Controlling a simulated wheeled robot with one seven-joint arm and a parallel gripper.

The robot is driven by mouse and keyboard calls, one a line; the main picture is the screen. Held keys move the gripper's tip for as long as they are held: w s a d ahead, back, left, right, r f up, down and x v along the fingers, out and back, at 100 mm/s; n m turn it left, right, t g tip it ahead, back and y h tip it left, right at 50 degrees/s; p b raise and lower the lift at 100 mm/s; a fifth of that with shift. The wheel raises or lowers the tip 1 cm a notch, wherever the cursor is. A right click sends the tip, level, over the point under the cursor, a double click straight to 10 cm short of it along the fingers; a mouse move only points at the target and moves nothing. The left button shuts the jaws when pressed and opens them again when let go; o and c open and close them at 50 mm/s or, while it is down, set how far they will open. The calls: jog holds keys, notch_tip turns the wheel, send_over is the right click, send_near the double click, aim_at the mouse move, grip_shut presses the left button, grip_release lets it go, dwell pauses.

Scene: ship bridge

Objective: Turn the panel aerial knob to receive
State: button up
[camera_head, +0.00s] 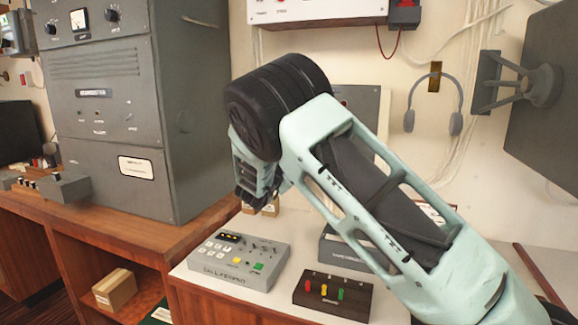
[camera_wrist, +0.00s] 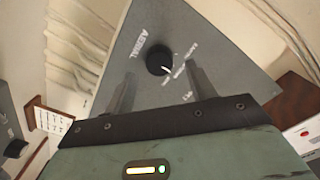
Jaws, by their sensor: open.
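The aerial knob (camera_wrist: 157,58) is a round black knob with a white pointer mark, on a grey panel (camera_wrist: 205,40) lettered AERIAL in the wrist view. The pointer aims toward the lower right, where several small position labels lie; they are too small to read surely. My gripper (camera_wrist: 160,70) is open, with one finger on each side of the knob in the picture. I cannot tell whether the fingers touch it. In the head view my arm hides the knob, and my gripper (camera_head: 247,190) shows only partly.
A keypad box (camera_head: 235,263), a dark box with coloured switches (camera_head: 332,295) and another grey box (camera_head: 345,250) stand on the counter below. A tall grey cabinet (camera_head: 115,110) stands left. A headset (camera_head: 434,103) hangs on the wall, right.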

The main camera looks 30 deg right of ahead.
jog(key=b+v, duration=0.2)
jog(key=v, duration=1.3)
jog(key=shift+d, duration=0.1)
jog(key=a+f+n+t+y, duration=0.2)
jog(key=a+f+n+y, duration=0.2)
jog(key=a+n+y, duration=0.45)
jog(key=s+a+f+n+g+y, duration=0.35)
jog(key=s+a+n+y, duration=0.45)
jog(key=s+a, duration=0.5)
jog(key=s+a+f+n+g+y, duration=0.25)
jog(key=s+n+g, duration=0.4)
jog(key=s, duration=0.95)
jog(key=s+d+n+g+h, duration=0.3)
jog(key=s+d, duration=0.3)
jog(key=s, duration=0.4)
jog(key=shift+s+f+n+h, duration=0.2)
jog(key=shift+f+n+h, duration=0.3)
jog(key=shift+h, duration=0.1)
